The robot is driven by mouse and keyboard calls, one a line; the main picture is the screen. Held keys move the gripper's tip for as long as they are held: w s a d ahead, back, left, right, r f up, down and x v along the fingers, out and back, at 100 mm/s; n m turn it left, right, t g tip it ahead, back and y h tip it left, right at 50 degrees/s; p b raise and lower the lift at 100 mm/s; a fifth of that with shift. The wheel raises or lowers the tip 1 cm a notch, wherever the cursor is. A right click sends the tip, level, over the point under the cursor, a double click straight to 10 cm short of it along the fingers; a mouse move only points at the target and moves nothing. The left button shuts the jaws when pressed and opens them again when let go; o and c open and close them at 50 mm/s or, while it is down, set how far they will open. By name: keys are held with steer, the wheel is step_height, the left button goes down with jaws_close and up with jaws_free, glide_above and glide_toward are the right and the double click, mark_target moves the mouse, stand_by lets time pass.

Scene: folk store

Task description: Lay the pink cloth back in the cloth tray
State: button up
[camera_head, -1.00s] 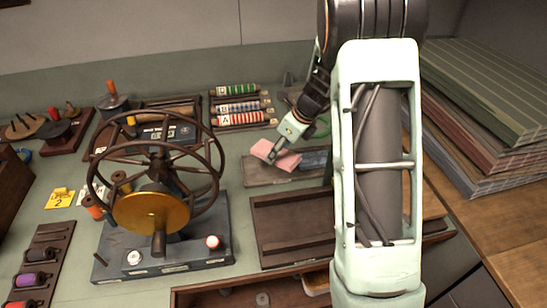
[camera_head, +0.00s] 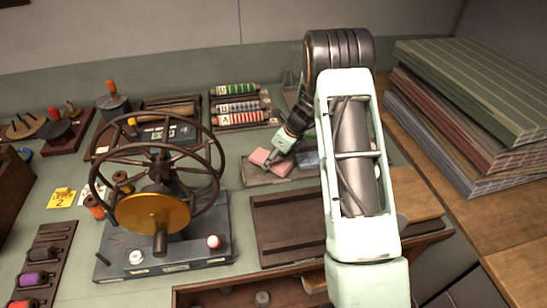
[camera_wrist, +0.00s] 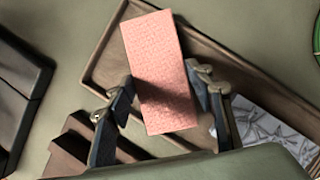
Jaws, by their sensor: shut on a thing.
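The pink cloth (camera_head: 261,156) is a folded rectangular pad at the left part of the shallow brown cloth tray (camera_head: 262,182). My gripper (camera_head: 272,161) is shut on it. In the wrist view the pink cloth (camera_wrist: 160,62) lies between the two fingers (camera_wrist: 165,92), and its far end reaches over the tray's rim (camera_wrist: 108,58). I cannot tell whether its underside touches the tray floor. A blue-grey cloth (camera_head: 308,160) lies farther right in the tray, partly hidden by my arm.
A patterned pale cloth (camera_wrist: 262,128) shows in the wrist view. An empty brown tray (camera_head: 285,224) stands in front. A spoked wheel device (camera_head: 158,200) stands left. Striped rolls (camera_head: 238,105) lie behind, and stacked fabric boards (camera_head: 470,110) stand right.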

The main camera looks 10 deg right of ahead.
steer(key=shift+f+b, duration=0.4)
steer(key=shift+f, duration=0.05)
steer(key=o, duration=1.3)
steer(key=shift+c, duration=0.2)
steer(key=shift+r, duration=0.1)
steer(key=shift+r, duration=0.2)
steer(key=v, duration=1.2)
steer(key=shift+r, duration=0.25)
